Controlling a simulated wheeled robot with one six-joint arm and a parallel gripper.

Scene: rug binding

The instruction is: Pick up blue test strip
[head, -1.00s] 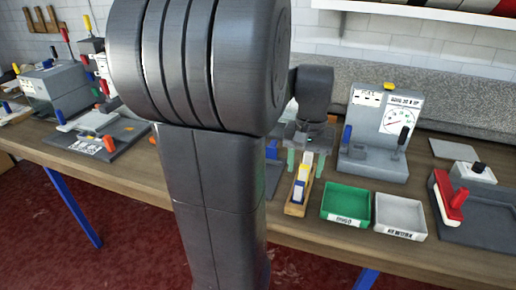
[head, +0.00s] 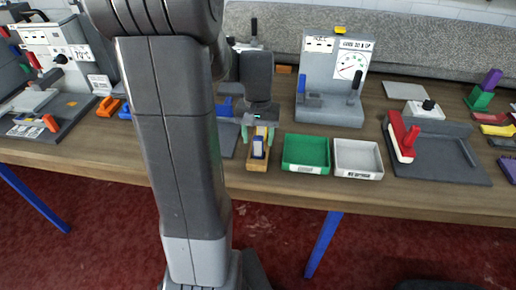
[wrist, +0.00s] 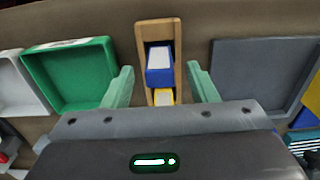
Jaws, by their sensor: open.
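The blue test strip (wrist: 159,72) is a blue block with a white top, standing in a narrow wooden holder (wrist: 141,42). Next to it in the holder is a yellow strip (wrist: 163,97), also with a white top. In the head view the blue strip (head: 258,150) shows at the holder's near end. My gripper (wrist: 161,82) is open, with one pale green finger on each side of the holder, apart from it. The blue strip lies between the fingers in the wrist view. In the head view my gripper (head: 257,128) is over the holder, its far part hidden.
A green tray (head: 306,168) and a white tray (head: 358,173) stand right of the holder. A grey gauge stand (head: 330,105) is behind them. A grey base with a red lever (head: 402,138) is further right. My arm hides the table left of the holder.

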